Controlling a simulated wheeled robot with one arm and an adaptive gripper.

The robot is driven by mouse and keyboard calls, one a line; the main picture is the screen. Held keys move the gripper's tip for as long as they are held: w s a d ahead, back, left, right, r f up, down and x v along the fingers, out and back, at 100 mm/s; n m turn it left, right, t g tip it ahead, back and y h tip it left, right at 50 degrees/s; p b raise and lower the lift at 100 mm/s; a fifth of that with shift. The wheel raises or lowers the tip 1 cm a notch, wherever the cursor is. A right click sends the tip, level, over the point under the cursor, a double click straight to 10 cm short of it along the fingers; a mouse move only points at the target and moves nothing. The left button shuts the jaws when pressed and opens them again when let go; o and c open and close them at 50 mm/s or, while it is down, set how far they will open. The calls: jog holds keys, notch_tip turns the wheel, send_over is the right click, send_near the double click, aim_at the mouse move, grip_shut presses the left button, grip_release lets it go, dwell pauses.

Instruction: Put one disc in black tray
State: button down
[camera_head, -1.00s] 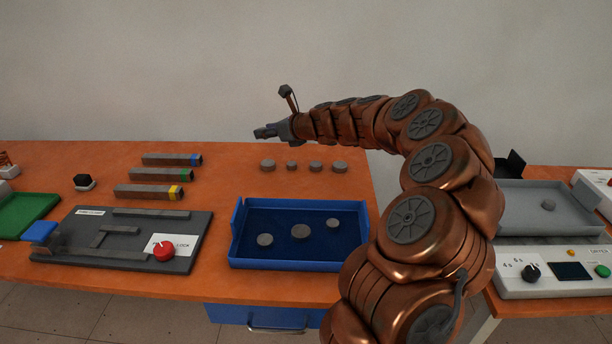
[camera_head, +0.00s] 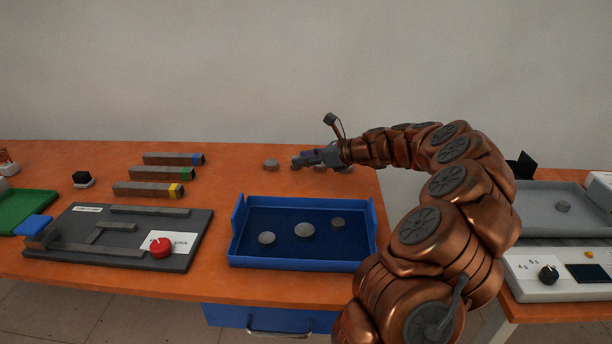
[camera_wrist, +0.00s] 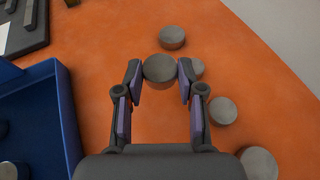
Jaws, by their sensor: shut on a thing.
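My gripper (camera_head: 298,161) is low over the back of the orange table, among a row of grey discs. In the wrist view its fingers (camera_wrist: 158,75) are shut on a grey disc (camera_wrist: 159,68). Several other discs are close by: one beyond the fingertips (camera_wrist: 172,37), one partly hidden beside the held disc (camera_wrist: 195,67), and one right of the fingers (camera_wrist: 222,110). In the head view the leftmost disc (camera_head: 271,164) stands clear; others are partly covered by my gripper. A black object (camera_head: 522,165) shows behind my arm at right; I cannot tell whether it is a tray.
A blue tray (camera_head: 236,238) with three discs lies in front of the row. At left are a dark fixture (camera_head: 190,228) with a red knob, several bars and a green tray (camera_head: 30,208). A grey tray (camera_head: 535,195) with one disc and a control panel (camera_head: 525,278) stand at right.

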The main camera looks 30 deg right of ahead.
aim_at(305, 181)
jog(key=shift+f+b, duration=0.3)
jog(key=shift+f, duration=2.25)
jog(key=c, duration=1.2)
grip_release()
jog(key=shift+f, duration=0.1)
jog(key=o, duration=0.5)
